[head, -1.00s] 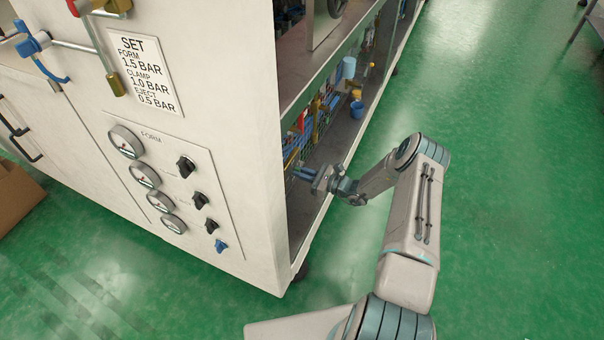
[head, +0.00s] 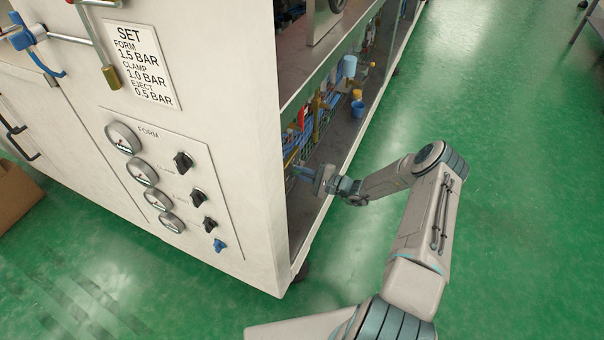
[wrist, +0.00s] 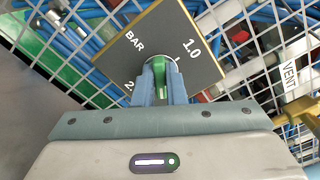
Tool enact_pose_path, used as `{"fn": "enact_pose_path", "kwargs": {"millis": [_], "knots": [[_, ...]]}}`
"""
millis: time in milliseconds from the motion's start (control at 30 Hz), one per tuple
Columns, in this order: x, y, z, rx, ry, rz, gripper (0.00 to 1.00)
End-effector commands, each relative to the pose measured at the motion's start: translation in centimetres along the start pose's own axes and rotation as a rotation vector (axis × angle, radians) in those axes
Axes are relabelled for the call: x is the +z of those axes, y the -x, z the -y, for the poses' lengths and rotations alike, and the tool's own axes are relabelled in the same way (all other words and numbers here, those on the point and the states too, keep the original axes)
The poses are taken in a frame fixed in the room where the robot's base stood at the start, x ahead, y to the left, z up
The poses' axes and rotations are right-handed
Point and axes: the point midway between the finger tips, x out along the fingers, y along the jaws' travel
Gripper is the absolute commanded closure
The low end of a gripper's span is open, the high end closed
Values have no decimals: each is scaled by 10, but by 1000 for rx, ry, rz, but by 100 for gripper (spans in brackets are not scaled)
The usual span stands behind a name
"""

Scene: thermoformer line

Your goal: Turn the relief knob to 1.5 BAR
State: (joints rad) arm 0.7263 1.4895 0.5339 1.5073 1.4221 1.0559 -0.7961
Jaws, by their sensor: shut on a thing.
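In the wrist view, a green knob (wrist: 163,66) sits on a dark plate (wrist: 160,25) with a light edge. The plate reads BAR, 1.0 and a partly hidden number starting with 2. My gripper (wrist: 162,82) is shut on the green knob, with one finger on each side. The fingers cover part of the knob and the lower part of the plate. I cannot tell which mark the knob points to. In the head view, my gripper (head: 312,178) reaches into the machine's open side bay, and the knob is too small to make out there.
White wire mesh, blue hoses and a VENT tag (wrist: 289,76) surround the plate. The cabinet front carries a SET sign (head: 146,70) reading FORM 1.5, CLAMP 1.0, EJECT 0.5 BAR, gauges (head: 123,138) and small knobs (head: 183,162).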

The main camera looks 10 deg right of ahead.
Motion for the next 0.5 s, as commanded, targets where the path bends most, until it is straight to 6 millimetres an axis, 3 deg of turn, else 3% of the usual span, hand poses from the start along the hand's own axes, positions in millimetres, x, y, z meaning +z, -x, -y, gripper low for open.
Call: {"fn": "enact_pose_path", "kwargs": {"millis": [500], "knots": [[0, 0, -2, 0, 418, 0, 100]]}}
